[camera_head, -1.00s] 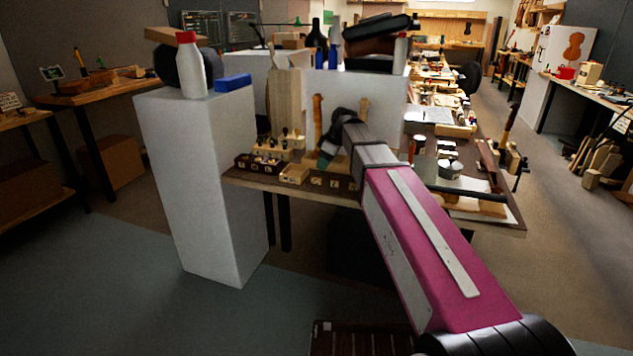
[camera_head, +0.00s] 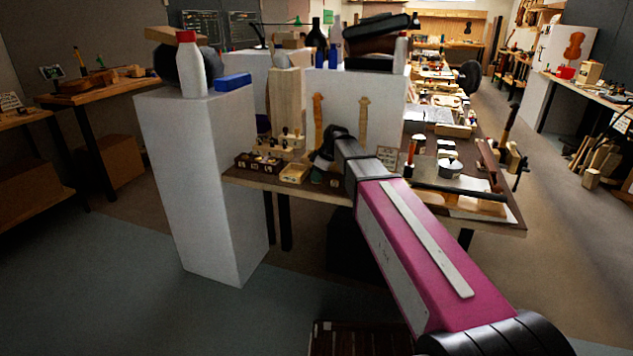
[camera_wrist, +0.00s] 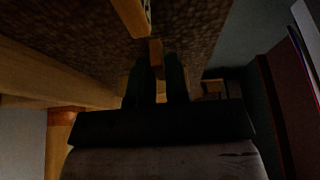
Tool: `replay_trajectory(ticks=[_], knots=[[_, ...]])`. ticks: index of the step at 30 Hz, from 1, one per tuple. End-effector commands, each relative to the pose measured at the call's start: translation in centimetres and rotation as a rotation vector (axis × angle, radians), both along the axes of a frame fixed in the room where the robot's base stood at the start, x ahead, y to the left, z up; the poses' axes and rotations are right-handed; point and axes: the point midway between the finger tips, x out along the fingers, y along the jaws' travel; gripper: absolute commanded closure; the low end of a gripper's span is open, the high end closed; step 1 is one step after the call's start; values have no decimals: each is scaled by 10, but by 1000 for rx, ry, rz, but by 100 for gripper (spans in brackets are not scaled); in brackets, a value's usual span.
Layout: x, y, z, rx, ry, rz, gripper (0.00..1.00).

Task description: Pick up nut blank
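In the dark wrist view, my gripper (camera_wrist: 159,66) shows as two dark fingers standing apart with a narrow gap. A small tan wooden piece (camera_wrist: 155,50), possibly the nut blank, lies at the fingertips, in line with the gap. I cannot tell whether the fingers touch it, and they do not look closed on it. In the head view, my arm reaches over the near edge of the workbench (camera_head: 262,183). The fingertips there are too small and dark to make out, and I cannot pick out the nut blank.
A pale wooden block (camera_head: 295,173) and a dark box of small parts (camera_head: 258,163) sit left of my gripper. A tall white pedestal (camera_head: 200,185) stands left of the bench. A pot (camera_head: 450,168) and other tools crowd the bench on the right.

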Motion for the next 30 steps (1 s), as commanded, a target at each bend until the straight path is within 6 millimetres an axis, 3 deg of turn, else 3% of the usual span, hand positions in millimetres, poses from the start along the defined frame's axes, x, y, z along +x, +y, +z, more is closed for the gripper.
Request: replay_trajectory(ticks=[17,26,30], knots=[[0,0,5,1,-1,0,100],[1,0,40,1,-4,0,100],[-26,17,58,1,-2,4,100]])
